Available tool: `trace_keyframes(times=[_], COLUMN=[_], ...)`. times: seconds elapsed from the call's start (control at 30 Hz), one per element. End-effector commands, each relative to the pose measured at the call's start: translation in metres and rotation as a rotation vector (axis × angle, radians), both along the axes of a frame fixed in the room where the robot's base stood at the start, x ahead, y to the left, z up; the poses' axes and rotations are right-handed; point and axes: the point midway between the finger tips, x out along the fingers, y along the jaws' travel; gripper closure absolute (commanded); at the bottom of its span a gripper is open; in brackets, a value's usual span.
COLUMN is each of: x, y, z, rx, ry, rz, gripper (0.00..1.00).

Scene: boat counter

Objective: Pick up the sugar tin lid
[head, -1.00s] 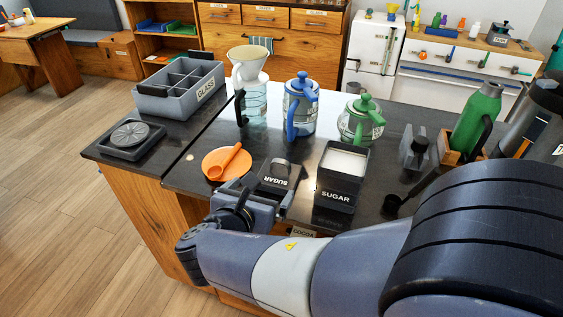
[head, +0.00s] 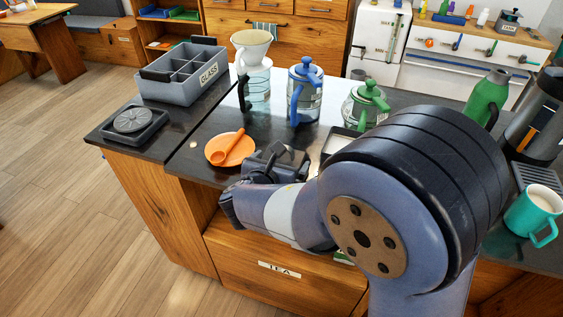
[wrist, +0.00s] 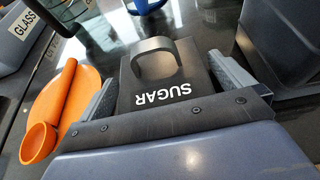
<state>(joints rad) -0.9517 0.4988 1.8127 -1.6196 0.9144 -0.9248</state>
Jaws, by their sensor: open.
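The sugar tin lid (wrist: 158,82) is black with an arched handle and a white SUGAR label. In the wrist view it lies between the two fingers of my gripper (wrist: 164,72), which is open around it. A narrow gap shows at the right finger; I cannot tell whether the left finger touches. In the head view my gripper (head: 272,165) is low at the counter's front edge and hides most of the lid. The sugar tin (head: 343,138) stands just right of it, largely hidden by my arm. Its dark wall also shows at the right of the wrist view (wrist: 282,45).
An orange plate (head: 218,158) with an orange scoop (head: 232,144) lies close left of my gripper. Behind stand a blue-lidded jar (head: 304,95), a green-lidded jar (head: 365,103) and a glass dripper carafe (head: 256,88). A teal mug (head: 530,212) is at the right.

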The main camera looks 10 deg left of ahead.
Motion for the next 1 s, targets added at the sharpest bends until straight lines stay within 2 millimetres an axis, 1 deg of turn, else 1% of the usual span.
trace_keyframes(times=[0.13, 0.57, 0.77, 0.83, 0.93, 1.0], x=[0.000, 0.000, 0.000, 0.000, 0.000, 0.000], y=[0.000, 0.000, 0.000, 0.000, 0.001, 0.001], z=[0.000, 0.001, 0.001, 0.005, 0.019, 0.033], rx=[0.000, 0.001, 0.001, 0.003, 0.005, 0.007], ry=[0.000, -0.001, -0.001, -0.002, -0.004, -0.006], rz=[0.000, 0.000, 0.000, 0.000, 0.000, 0.000], gripper=[0.00, 0.35, 0.35, 0.35, 0.35, 0.35])
